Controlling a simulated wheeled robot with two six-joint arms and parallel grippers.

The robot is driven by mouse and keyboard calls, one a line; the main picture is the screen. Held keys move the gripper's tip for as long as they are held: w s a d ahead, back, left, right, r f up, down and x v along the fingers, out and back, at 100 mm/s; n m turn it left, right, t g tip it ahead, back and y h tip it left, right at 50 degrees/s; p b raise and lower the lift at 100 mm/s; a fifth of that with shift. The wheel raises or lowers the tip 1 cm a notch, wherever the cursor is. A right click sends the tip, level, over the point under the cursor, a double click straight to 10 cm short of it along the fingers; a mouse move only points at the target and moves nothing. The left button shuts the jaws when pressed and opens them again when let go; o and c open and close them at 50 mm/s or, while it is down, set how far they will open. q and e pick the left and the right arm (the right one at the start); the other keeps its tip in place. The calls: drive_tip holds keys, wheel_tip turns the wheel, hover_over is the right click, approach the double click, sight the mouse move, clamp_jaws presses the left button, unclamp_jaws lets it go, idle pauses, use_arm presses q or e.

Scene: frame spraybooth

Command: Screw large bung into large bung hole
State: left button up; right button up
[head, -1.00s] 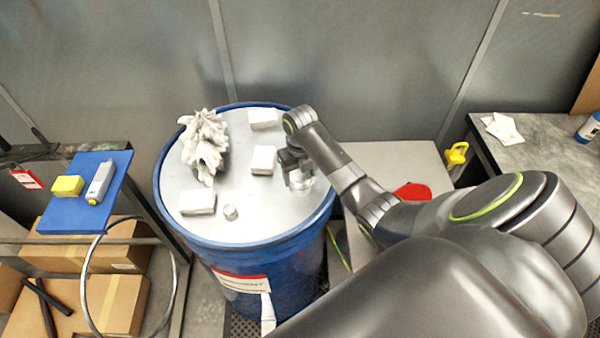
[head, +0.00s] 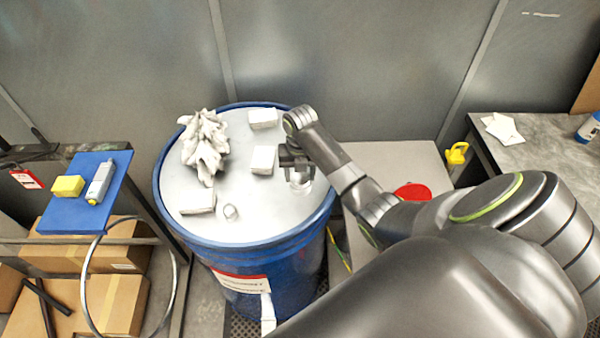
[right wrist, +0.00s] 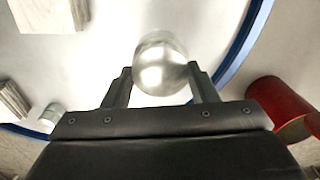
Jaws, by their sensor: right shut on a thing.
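My right gripper (head: 293,164) is above the right side of the drum's pale lid (head: 250,215), pointing down. It is shut on the large bung (head: 300,180), a round silvery metal piece. In the right wrist view the bung (right wrist: 161,62) sits between the two dark fingers. The large bung hole does not show; whether the bung is in it or just above the lid, I cannot tell. A smaller silvery fitting (head: 231,212) is at the lid's front. My left gripper is not in view.
The blue drum (head: 245,242) has a raised rim. On its lid lie a crumpled white cloth (head: 205,145) and white blocks (head: 263,159). A blue board (head: 75,215) with a yellow block (head: 68,186) stands left. A red object (head: 412,191) is right of the drum.

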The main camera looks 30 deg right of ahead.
drive_tip(key=m, duration=0.4)
drive_tip(key=shift+m, duration=0.3)
idle(0.3)
drive_tip(key=m, duration=0.4)
drive_tip(key=shift+m, duration=0.3)
drive_tip(key=m, duration=0.4)
drive_tip(key=shift+m, duration=0.3)
